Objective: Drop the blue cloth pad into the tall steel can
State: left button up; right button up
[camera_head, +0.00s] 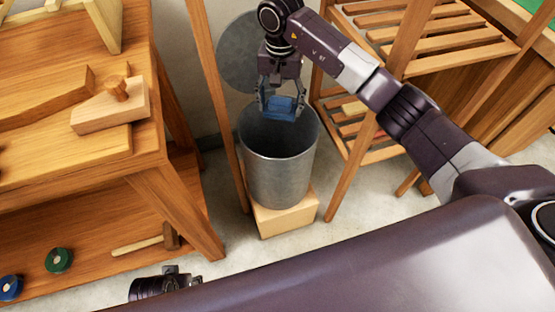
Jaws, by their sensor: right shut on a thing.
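The blue cloth pad (283,107) is held between the fingers of my right gripper (279,104), which is shut on it and points down. The tall steel can (279,165) stands upright on a wooden block, with its mouth open. The pad and fingertips appear over the can's mouth, toward its back rim; how high above the rim I cannot tell.
A wooden bench (165,185) with a wooden plane (112,106) stands at the left; a mallet (150,243) lies on its lower shelf. A round metal lid (238,50) is behind the can. Wooden posts flank the can, and a slatted rack (430,35) is at the right.

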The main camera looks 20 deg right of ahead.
notch_tip(320, 180, down, 3)
jog(key=shift+f+b, duration=0.1)
jog(key=shift+b, duration=0.8)
pick_arm(q)
jog(key=w+v, duration=0.2)
jog(key=v, duration=0.5)
jog(key=shift+r, duration=0.6)
pick_arm(e)
jog(key=shift+f, duration=0.15)
pick_arm(q)
jog(key=shift+w, duration=0.1)
pick_arm(e)
jog(key=o, duration=1.1)
notch_tip(320, 180, up, 8)
jog(key=shift+f, duration=0.25)
